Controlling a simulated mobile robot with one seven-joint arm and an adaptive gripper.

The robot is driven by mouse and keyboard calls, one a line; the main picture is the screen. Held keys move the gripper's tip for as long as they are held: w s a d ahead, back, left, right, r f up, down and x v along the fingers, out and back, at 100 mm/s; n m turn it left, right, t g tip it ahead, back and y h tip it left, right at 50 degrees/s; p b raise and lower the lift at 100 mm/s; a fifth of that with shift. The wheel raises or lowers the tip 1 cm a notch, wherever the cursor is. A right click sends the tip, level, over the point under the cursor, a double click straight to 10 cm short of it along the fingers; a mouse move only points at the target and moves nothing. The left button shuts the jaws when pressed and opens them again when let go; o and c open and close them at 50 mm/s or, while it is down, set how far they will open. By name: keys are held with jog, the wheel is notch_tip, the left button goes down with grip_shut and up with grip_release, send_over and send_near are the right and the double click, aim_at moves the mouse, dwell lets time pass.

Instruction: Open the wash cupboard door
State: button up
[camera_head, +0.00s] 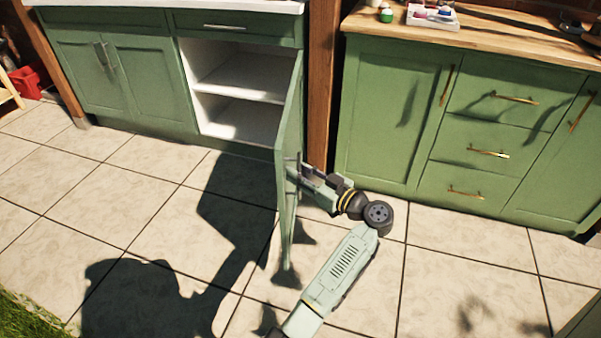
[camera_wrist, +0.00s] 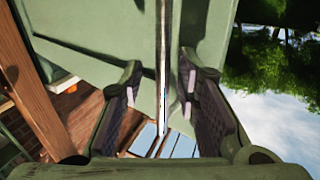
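The green wash cupboard door (camera_head: 288,150) stands swung far out from the cupboard, seen nearly edge-on in the head view. The open cupboard (camera_head: 240,85) shows a white interior with a shelf. My gripper (camera_head: 302,172) is at the door's outer face, on its right side, by the handle. In the wrist view the thin metal door handle (camera_wrist: 162,75) runs down between the two dark fingers of my gripper (camera_wrist: 162,100). The fingers are apart, with a visible gap on each side of the handle.
A closed double-door green cupboard (camera_head: 120,75) is at the left. A wooden post (camera_head: 321,80) stands right of the open cupboard. A green drawer unit (camera_head: 480,130) with a wooden top is at the right. Tiled floor (camera_head: 130,190) is clear left of the door.

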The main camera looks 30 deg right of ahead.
jog(key=shift+s, duration=0.1)
jog(key=v, duration=1.1)
jog(key=shift+s+d, duration=0.25)
jog(key=shift+s, duration=0.1)
